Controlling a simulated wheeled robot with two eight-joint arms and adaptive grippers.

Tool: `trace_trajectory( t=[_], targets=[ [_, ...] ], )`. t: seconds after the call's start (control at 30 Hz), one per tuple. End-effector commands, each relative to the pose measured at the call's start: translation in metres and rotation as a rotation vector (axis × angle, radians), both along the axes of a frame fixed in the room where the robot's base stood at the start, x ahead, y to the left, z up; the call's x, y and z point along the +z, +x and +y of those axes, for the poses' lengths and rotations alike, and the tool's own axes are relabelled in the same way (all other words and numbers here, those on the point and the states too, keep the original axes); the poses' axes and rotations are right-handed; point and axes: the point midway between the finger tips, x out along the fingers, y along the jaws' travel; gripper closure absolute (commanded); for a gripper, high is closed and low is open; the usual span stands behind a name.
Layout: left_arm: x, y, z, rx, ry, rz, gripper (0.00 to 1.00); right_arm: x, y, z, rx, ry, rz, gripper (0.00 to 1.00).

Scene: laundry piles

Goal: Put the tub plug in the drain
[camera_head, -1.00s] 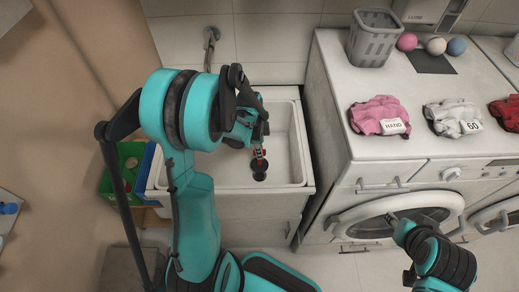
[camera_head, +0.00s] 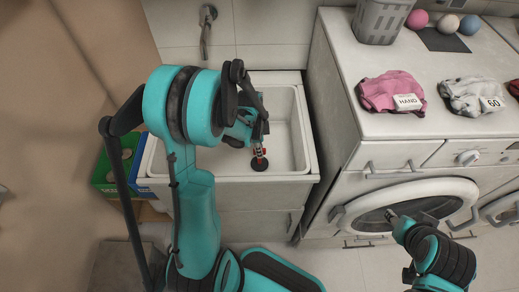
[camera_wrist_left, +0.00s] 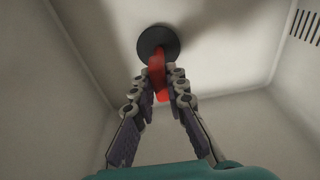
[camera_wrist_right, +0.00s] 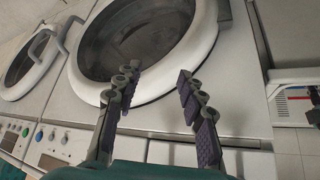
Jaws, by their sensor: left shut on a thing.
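The tub plug (camera_head: 259,164) is a dark round disc with a red handle, inside the white sink basin (camera_head: 303,140). My left gripper (camera_head: 259,146) reaches down into the basin and is shut on the red handle. In the left wrist view the plug's black disc (camera_wrist_left: 158,41) lies beyond the fingertips (camera_wrist_left: 160,80), close to or on the basin floor; I cannot tell which. The drain does not show, and whether the disc covers it cannot be told. My right gripper (camera_wrist_right: 155,80) is open and empty before a washing machine door.
A wall tap (camera_head: 207,14) is behind the basin. Green (camera_head: 104,175) and blue (camera_head: 138,176) bins stand left of it. The washing machine (camera_head: 330,100) on the right carries a grey basket (camera_head: 382,18), pink cloth (camera_head: 388,92), grey cloth (camera_head: 466,96) and several balls.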

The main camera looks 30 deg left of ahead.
Motion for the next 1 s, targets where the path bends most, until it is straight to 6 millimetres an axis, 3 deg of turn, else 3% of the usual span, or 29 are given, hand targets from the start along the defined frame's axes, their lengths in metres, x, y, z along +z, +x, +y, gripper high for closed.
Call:
trace_trajectory(
  t=[0.73,0.77,0.83,1.0],
  targets=[
    [-0.011,0.000,0.000,0.000,0.000,0.000,1.00,-0.010,0.000,0.000,0.000,0.000,0.000,0.60],
    [-0.010,0.000,0.000,0.000,0.000,0.000,0.82,-0.009,0.000,0.000,0.000,0.000,0.000,0.60],
    [-0.010,0.000,0.000,0.000,0.000,0.000,0.63,-0.009,0.000,0.000,0.000,0.000,0.000,0.60],
    [-0.009,0.000,0.000,0.000,0.000,0.000,0.63,-0.009,0.000,0.000,0.000,0.000,0.000,0.60]
  ],
)
